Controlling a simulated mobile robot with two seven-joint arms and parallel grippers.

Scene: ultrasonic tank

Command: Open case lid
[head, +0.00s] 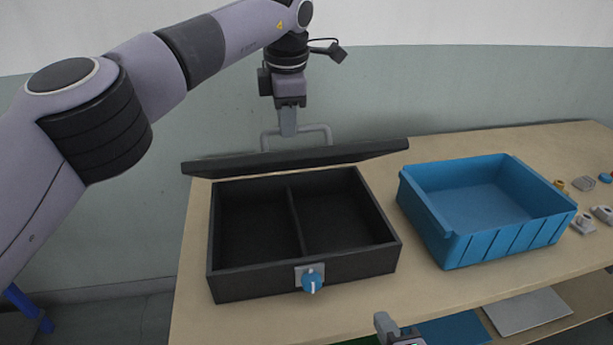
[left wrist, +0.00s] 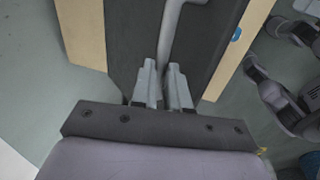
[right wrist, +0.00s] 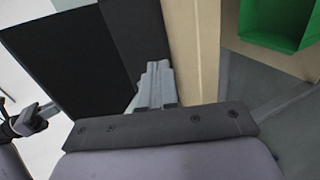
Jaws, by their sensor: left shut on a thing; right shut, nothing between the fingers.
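The black case (head: 300,245) stands on the table with two empty compartments and a blue knob (head: 312,282) on its front wall. Its lid (head: 300,158) is raised at the back, seen nearly edge-on above the case. A grey handle (head: 328,130) stands up from the lid. My left gripper (head: 288,130) is shut on the handle from above; in the left wrist view the fingers (left wrist: 164,100) are around the handle bar (left wrist: 172,40). My right gripper (head: 385,325) is shut and empty at the table's front edge; its closed fingers show in the right wrist view (right wrist: 155,85).
A blue bin (head: 480,205) stands right of the case, empty. Several small parts (head: 590,215) lie at the far right. A shelf (head: 530,315) below the table holds a grey plate. A green bin (right wrist: 275,25) shows in the right wrist view.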

